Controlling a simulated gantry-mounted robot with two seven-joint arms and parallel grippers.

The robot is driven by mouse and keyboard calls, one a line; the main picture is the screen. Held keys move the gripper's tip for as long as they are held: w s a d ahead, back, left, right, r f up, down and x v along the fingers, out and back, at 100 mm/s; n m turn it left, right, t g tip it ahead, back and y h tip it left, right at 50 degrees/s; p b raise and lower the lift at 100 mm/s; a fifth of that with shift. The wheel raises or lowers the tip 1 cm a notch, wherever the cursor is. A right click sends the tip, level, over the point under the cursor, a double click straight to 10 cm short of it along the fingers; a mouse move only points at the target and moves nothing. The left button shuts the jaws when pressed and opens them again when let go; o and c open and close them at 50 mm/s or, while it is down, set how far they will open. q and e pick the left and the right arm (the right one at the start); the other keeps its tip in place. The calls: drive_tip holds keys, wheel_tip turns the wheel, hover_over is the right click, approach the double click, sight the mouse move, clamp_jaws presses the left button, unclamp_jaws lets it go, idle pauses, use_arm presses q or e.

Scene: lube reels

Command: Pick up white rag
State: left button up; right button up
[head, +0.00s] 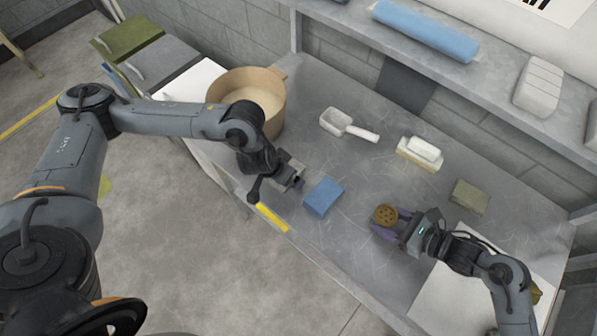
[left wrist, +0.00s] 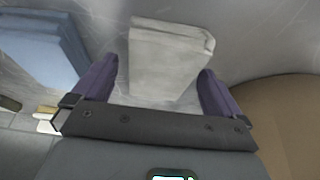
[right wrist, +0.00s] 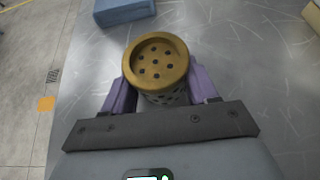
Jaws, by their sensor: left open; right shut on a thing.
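The white rag (left wrist: 170,58) is a folded, off-white cloth in the left wrist view. It lies on the grey table between and just beyond the fingers of my left gripper (left wrist: 157,72), which is open. In the head view my left gripper (head: 293,178) is low over the table's front-left part and mostly hides the rag. My right gripper (head: 391,224) is shut on a brown round part with a perforated top (head: 385,214). This part shows upright between the purple fingers in the right wrist view (right wrist: 158,62).
A blue folded cloth (head: 323,197) lies just right of my left gripper. A large tan pot (head: 275,120) stands behind it. A white scoop (head: 345,126), a white block on a yellowish base (head: 420,152) and a green block (head: 469,197) are farther right. A shelf (head: 480,82) overhangs the back.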

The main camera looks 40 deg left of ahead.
use_arm(q)
drive_tip(key=shift+f, duration=0.25)
idle(0.4)
drive_tip(key=c, duration=1.1)
drive_tip(key=shift+r, duration=0.1)
drive_tip(key=shift+c, duration=0.2)
wheel_tip(320, 180, up, 10)
drive_tip(key=shift+r, duration=0.15)
